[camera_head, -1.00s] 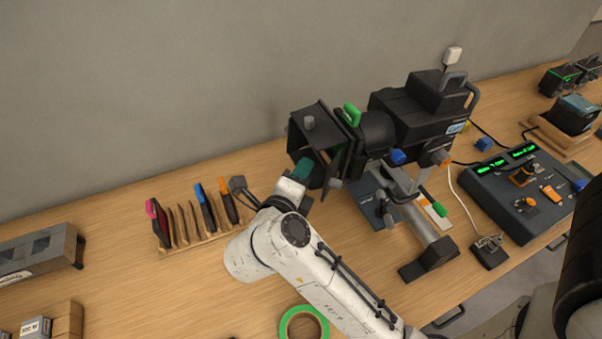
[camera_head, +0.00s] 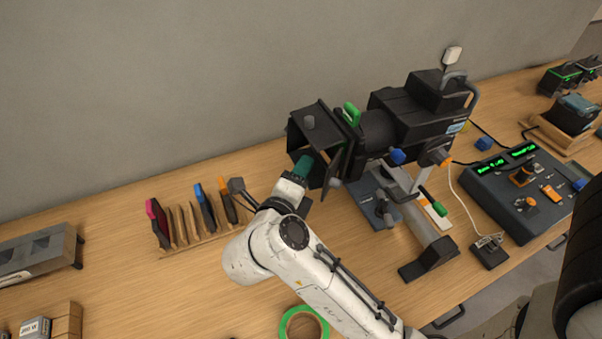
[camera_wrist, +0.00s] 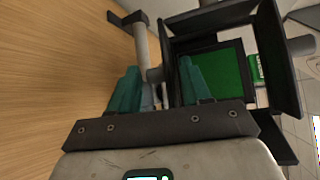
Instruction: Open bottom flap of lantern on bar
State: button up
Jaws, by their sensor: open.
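The black lantern (camera_head: 392,130) is mounted on a grey metal bar stand (camera_head: 428,222), its barn-door flaps at its left end. The flaps (camera_head: 318,140) stand spread around the front opening, and the lower part is partly hidden by my arm in the head view. In the wrist view the flap frame (camera_wrist: 222,28) surrounds a green inner face (camera_wrist: 219,75). My gripper (camera_wrist: 158,85) has teal fingers, open and apart. One finger lies inside the frame's edge and the other outside, with a dark flap edge between them. I cannot tell whether they touch it.
A wooden rack (camera_head: 196,238) with coloured gel holders stands left of my arm. A roll of green tape (camera_head: 303,322) lies in front. A control desk (camera_head: 522,195) is at the right. The grey wall is close behind the lantern.

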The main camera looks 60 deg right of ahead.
jog(key=b+v, duration=0.2)
jog(key=v, duration=0.8)
jog(key=shift+s+a, duration=0.1)
jog(key=shift+a, duration=0.15)
